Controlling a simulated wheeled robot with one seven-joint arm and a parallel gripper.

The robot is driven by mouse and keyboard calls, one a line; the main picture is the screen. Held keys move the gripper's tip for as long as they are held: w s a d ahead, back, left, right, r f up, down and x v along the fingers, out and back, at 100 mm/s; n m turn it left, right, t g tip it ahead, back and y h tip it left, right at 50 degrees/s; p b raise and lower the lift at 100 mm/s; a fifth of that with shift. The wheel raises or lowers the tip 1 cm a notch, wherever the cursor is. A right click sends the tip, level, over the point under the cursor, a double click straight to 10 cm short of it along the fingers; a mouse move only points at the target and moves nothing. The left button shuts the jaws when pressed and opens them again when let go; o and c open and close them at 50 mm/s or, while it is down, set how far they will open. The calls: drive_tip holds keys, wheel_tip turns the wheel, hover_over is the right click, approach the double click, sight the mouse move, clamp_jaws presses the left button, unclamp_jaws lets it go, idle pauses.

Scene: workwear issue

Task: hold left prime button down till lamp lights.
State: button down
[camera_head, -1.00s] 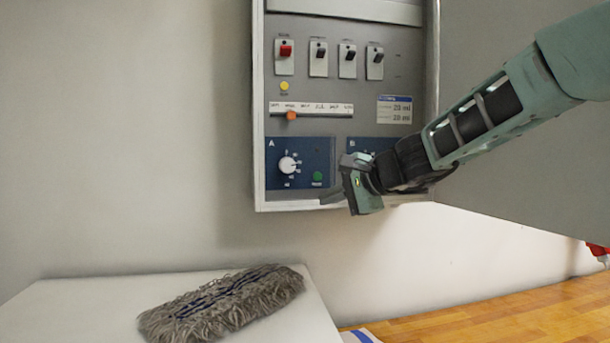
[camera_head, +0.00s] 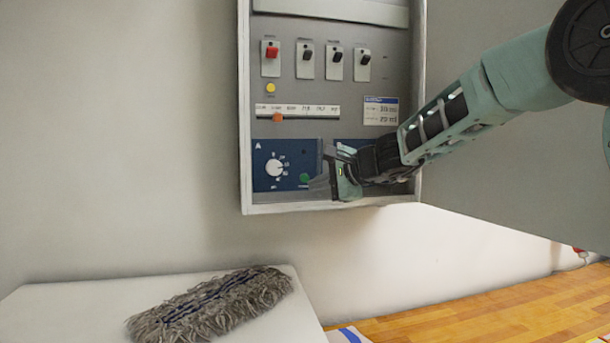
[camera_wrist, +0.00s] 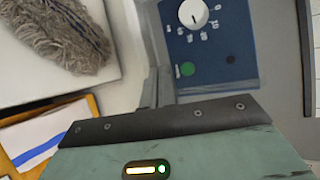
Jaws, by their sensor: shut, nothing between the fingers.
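The left panel, marked A, is the blue plate (camera_head: 262,180) in the wall cabinet, with a white dial (camera_head: 275,168). Its green button (camera_head: 304,178) is at the lower right of the plate and also shows in the wrist view (camera_wrist: 187,69). A small dark round spot (camera_head: 304,151), perhaps the lamp, sits above the button and looks unlit; it also shows in the wrist view (camera_wrist: 231,60). My gripper (camera_head: 320,184) is shut and empty, its tips just right of the button in the head view. In the wrist view the fingers (camera_wrist: 153,88) appear beside the button, apart from it.
The cabinet (camera_head: 246,120) has a raised frame around its controls. Above are a red switch (camera_head: 271,52), several dark switches, a yellow button (camera_head: 271,88) and an orange slider (camera_head: 277,118). A grey mop head (camera_head: 212,305) lies on a white surface (camera_head: 60,312) below.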

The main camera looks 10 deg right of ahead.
drive_tip(key=shift+w+p, duration=1.1)
drive_tip(key=shift+w, duration=1.75)
drive_tip(key=shift+w, duration=0.1)
drive_tip(key=shift+w, duration=0.3)
drive_tip(key=shift+w, duration=0.4)
idle(0.4)
drive_tip(key=shift+s, duration=0.15)
idle(1.7)
drive_tip(key=shift+s+b, duration=0.7)
drive_tip(key=shift+b, duration=0.05)
drive_tip(key=shift+s+b, duration=1.75)
drive_tip(key=shift+s, duration=0.75)
